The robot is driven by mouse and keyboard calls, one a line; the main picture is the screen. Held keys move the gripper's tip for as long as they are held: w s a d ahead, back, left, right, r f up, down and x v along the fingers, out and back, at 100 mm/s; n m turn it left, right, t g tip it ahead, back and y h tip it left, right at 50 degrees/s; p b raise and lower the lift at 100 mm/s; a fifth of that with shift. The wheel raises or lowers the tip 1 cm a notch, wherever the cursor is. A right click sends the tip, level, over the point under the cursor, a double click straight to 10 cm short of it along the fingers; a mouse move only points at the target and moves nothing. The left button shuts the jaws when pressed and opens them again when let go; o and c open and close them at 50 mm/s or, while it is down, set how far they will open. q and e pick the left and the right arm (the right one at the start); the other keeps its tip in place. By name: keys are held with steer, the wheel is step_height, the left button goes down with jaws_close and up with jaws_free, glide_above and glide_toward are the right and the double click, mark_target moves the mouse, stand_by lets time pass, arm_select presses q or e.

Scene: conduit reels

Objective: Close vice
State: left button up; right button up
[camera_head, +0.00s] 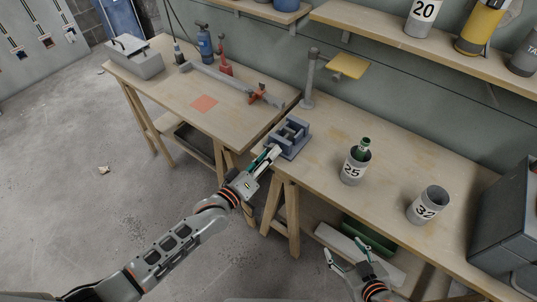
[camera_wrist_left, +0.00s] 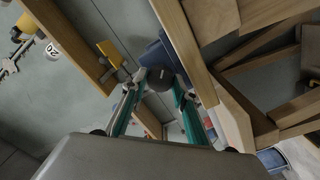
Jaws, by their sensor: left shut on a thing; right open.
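The blue-grey vice (camera_head: 288,138) stands at the front left corner of the right workbench. Its front end and handle are mostly hidden by my left gripper (camera_head: 270,153), which reaches it from the front. In the left wrist view the vice (camera_wrist_left: 158,52) shows past the fingers, and a dark round part (camera_wrist_left: 158,80) lies between the green-edged fingers of my left gripper (camera_wrist_left: 155,92). The left gripper is shut on this part, which looks like the vice's handle end. How far apart the vice jaws are is hard to tell. My right gripper (camera_head: 348,258) is open and empty, low in front of the bench.
Cups marked 25 (camera_head: 353,168) and 32 (camera_head: 427,205) stand on the right workbench (camera_head: 385,150); a green bottle (camera_head: 364,146) is in the first. A post with a yellow plate (camera_head: 348,66) rises behind the vice. The bench edge and trestle legs (camera_head: 285,215) are close to my left arm.

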arm_select(q)
steer(key=m+b, duration=0.3)
steer(key=m, duration=2.2)
arm_select(e)
steer(key=shift+w+a+r+t+y, duration=0.1)
steer(key=shift+w+a+t+y, duration=0.1)
steer(key=shift+w+a, duration=0.3)
steer(key=shift+w+a+r+t+y, duration=0.1)
steer(key=shift+w+a+y, duration=0.1)
steer(key=shift+a, duration=0.45)
arm_select(q)
steer(key=shift+m, duration=0.4)
arm_select(e)
steer(key=shift+s+d+f, duration=0.1)
steer(key=shift+s+f, duration=0.05)
steer(key=shift+f, duration=0.2)
